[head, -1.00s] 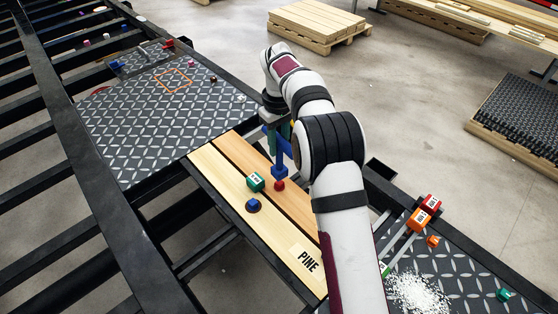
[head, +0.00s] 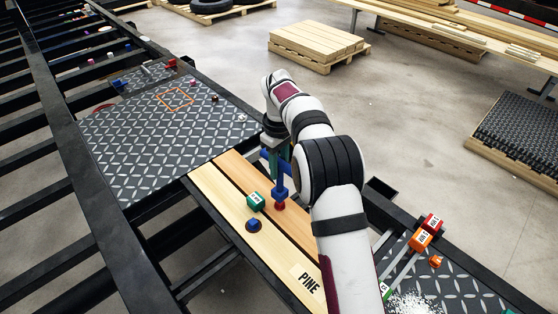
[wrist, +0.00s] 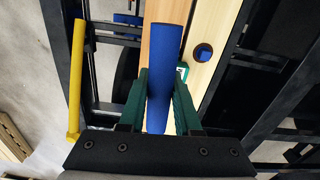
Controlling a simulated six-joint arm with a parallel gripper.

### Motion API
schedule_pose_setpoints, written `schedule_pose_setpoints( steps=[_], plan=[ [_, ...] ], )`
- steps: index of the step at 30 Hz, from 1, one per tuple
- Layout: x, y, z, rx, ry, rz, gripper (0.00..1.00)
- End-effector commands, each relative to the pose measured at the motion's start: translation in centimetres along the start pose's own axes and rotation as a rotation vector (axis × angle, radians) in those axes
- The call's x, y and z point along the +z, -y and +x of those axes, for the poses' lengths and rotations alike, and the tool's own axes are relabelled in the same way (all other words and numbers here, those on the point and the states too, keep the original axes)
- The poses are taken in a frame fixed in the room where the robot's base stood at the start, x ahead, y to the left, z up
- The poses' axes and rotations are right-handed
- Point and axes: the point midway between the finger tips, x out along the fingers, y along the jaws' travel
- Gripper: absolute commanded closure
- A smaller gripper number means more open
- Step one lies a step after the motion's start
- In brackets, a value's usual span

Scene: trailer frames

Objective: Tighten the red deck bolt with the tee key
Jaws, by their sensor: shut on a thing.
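The blue tee key (head: 280,184) stands upright in the head view, its lower end at the red deck bolt (head: 280,207). Red shows around and just below the key's foot; I cannot tell how fully it is seated. My gripper (head: 275,153) is at the top of the key, partly hidden by my arm. In the wrist view the green fingers of my gripper (wrist: 161,95) are shut on the key's blue crossbar (wrist: 165,65), which hides the red bolt there. The bolt sits in the orange-brown plank (head: 245,170).
The tread-plate deck (head: 150,130) lies at left. Red and orange blocks (head: 421,239) are at right. A yellow bar (wrist: 76,75) shows in the wrist view.

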Motion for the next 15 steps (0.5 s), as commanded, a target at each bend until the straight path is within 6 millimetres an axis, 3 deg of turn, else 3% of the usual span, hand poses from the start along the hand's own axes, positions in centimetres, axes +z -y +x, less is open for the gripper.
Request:
schedule_pose_setpoints(
  steps=[15],
  plan=[
    [0.0,0.1,3.6,-0.001,0.000,0.001,1.00]
  ],
)
